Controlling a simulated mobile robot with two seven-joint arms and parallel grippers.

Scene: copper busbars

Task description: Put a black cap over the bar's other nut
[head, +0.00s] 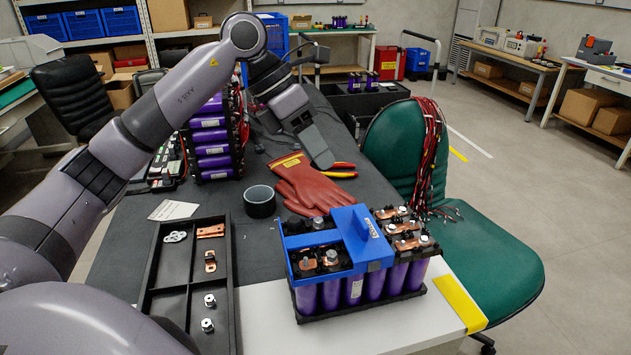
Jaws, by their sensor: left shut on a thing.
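My left gripper (322,161) is in the air over the red gloves, fingers pointing down. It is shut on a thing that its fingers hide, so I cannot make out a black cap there. The battery module (360,288) stands at the front right, with purple cells and a blue cover (347,232) over part of its top. Copper bars with silver nuts show at its right end, one bar (409,243) near the front. Another copper bar (322,264) shows in the cover's front-left opening. I cannot tell which nuts are capped. My right gripper is out of view.
A black tray (229,285) at the front left holds copper bars, pale links and silver nuts. A black round tub or roll (261,203) stands behind it. Red gloves (310,188) and pliers lie near the middle. A purple cell stack (212,150) stands farther back. A green chair (480,255) is at right.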

